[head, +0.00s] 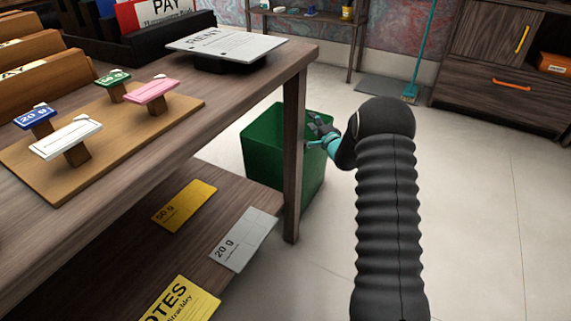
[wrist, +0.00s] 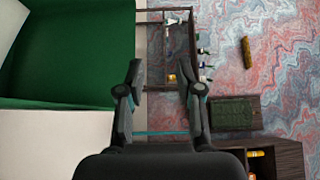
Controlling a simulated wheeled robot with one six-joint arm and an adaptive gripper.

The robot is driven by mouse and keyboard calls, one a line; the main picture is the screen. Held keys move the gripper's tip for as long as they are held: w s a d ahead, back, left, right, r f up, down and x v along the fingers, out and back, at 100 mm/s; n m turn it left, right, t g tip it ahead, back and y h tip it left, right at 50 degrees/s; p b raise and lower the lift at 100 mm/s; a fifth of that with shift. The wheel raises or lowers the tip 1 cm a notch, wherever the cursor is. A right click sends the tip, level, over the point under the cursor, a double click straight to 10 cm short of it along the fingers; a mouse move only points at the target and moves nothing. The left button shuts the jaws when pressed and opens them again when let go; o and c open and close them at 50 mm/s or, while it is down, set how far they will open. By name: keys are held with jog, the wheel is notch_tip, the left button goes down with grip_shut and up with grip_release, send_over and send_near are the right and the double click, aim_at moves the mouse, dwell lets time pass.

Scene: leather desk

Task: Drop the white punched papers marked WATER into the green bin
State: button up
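The green bin (head: 275,146) stands on the floor behind the desk's near-right leg. It also fills the upper left of the wrist view (wrist: 75,50), where the visible part of its inside looks empty. My gripper (head: 319,128) is at the bin's right rim in the head view; I cannot tell whether it is over the opening or beside it. In the wrist view my gripper (wrist: 164,88) is open, with nothing between its fingers. I see no papers marked WATER. White papers (head: 228,43) on a black object on the desk read RENT.
A wooden board (head: 101,154) with small stamps on stands lies on the desk (head: 130,190). Yellow and grey cards lie on the lower shelf. Folders stand at the back left. A cabinet (head: 497,60) and a broom (head: 421,50) are at the back. Floor on the right is clear.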

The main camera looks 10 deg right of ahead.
jog(key=v, duration=1.2)
jog(key=shift+r, duration=0.1)
